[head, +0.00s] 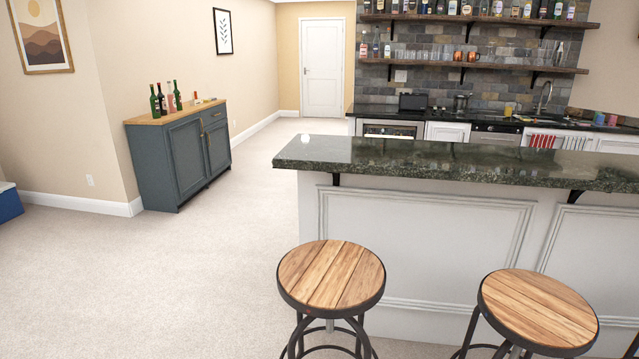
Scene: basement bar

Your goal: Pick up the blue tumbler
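I cannot make out a blue tumbler for certain in the head view. A few small coloured items (612,120) stand at the right end of the back counter, too small to tell what they are. Several bottles (165,99) stand on the wooden top of the blue-grey cabinet (190,160) at the left, with small items beside them. Neither of my grippers is in view.
A bar with a dark stone top (440,160) spans the right half. Two round wooden stools, left (331,276) and right (538,309), stand before it. Shelves (475,67) hold bottles and glasses. Open carpet (150,270) lies left, leading to a white door (322,65).

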